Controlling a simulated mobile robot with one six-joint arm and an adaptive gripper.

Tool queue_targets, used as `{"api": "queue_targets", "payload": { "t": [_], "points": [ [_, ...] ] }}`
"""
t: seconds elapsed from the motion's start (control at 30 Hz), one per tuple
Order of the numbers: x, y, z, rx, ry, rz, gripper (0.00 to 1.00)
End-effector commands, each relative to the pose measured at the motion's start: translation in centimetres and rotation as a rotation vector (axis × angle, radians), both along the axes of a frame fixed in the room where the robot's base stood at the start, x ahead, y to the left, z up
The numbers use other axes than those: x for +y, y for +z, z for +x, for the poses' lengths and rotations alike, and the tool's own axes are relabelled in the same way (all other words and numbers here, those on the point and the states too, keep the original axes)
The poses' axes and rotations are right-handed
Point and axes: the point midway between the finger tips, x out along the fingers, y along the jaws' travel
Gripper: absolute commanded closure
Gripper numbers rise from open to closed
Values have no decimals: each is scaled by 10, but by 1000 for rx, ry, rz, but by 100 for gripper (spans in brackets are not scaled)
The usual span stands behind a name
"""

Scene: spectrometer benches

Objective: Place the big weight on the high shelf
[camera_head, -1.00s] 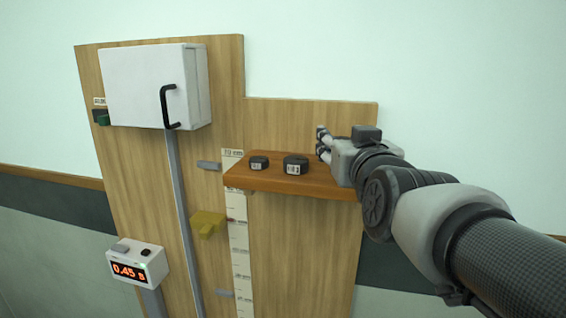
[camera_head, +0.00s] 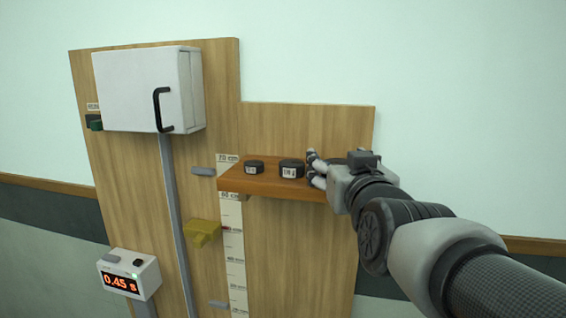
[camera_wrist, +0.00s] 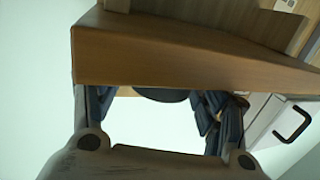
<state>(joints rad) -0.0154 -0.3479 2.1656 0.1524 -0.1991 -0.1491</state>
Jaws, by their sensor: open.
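The larger dark round weight (camera_head: 292,170) with a white label stands upright on the brown wooden shelf (camera_head: 262,189), right of a smaller dark weight (camera_head: 254,168). My gripper (camera_head: 314,169) is open at the right end of the shelf, with its fingertips just right of the larger weight. In the wrist view, a dark rounded thing (camera_wrist: 163,95), apparently the larger weight, shows between the open fingers, partly hidden by the shelf edge (camera_wrist: 170,58). I cannot tell whether the fingers touch it.
A white cabinet (camera_head: 135,90) with a black handle is on the wooden board at left. A ruler strip (camera_head: 232,245) and a yellow bracket (camera_head: 203,233) are below and left of the shelf. A display (camera_head: 128,275) reads 0.45 s. The wall right of the board is clear.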

Motion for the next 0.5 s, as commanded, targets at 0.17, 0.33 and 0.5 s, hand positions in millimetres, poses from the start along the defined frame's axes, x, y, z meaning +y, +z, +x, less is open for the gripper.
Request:
{"api": "queue_targets", "payload": {
  "t": [0.17,0.33,0.5],
  "points": [
    [0,0,0,0,0,0,32],
    [0,3,0,0,0,0,32],
    [0,6,-20,-4,0,1,32]
  ]
}}
